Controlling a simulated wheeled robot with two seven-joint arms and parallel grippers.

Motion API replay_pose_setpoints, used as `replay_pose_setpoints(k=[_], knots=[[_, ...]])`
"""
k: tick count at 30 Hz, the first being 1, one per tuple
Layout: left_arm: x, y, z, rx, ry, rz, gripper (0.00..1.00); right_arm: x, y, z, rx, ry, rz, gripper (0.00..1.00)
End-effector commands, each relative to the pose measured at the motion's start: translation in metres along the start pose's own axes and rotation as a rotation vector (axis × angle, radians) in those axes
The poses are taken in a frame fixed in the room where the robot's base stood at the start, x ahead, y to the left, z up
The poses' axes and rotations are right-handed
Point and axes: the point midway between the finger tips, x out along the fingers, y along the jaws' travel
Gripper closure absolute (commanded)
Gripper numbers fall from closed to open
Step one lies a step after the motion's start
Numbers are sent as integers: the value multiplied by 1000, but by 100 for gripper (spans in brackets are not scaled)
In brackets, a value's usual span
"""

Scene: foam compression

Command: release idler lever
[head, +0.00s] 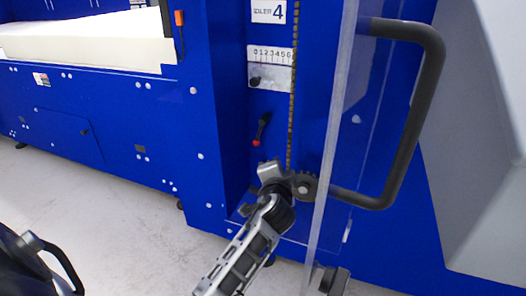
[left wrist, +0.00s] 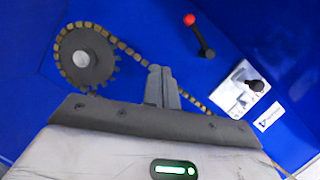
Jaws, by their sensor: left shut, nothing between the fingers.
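The idler lever (head: 264,125) is a short black lever with a red knob on the blue machine panel. In the head view it hangs steeply with its knob at the lower end. It also shows in the left wrist view (left wrist: 200,38), with the knob at upper left. My left gripper (head: 269,170) is just below the knob in the head view, beside the sprocket. In the left wrist view its fingers (left wrist: 159,78) are together and empty, apart from the lever. My right gripper is not in view.
A toothed sprocket (head: 304,185) with a chain (head: 292,75) is right of my left gripper. A scale plate (head: 271,69) sits above the lever, under an idler 4 label (head: 269,11). A clear door (head: 340,110) with a dark handle (head: 425,95) stands at right.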

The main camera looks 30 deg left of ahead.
Motion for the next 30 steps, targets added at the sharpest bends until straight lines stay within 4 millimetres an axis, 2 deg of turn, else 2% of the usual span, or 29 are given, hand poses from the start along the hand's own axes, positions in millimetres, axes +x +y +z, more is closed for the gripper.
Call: replay_pose_setpoints(k=[1, 7, 21, 26, 30], knots=[[0, -1, -9, 15, -44, -14, 100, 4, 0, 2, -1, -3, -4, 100], [-11, -15, -25, 61, -201, -82, 100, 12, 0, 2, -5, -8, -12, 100], [-14, -21, -28, 68, -245, -106, 100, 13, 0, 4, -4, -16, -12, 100], [-2, -22, -24, 70, -247, -107, 100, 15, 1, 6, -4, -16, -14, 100], [22, -25, -18, 70, -247, -109, 100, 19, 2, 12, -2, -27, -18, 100]])
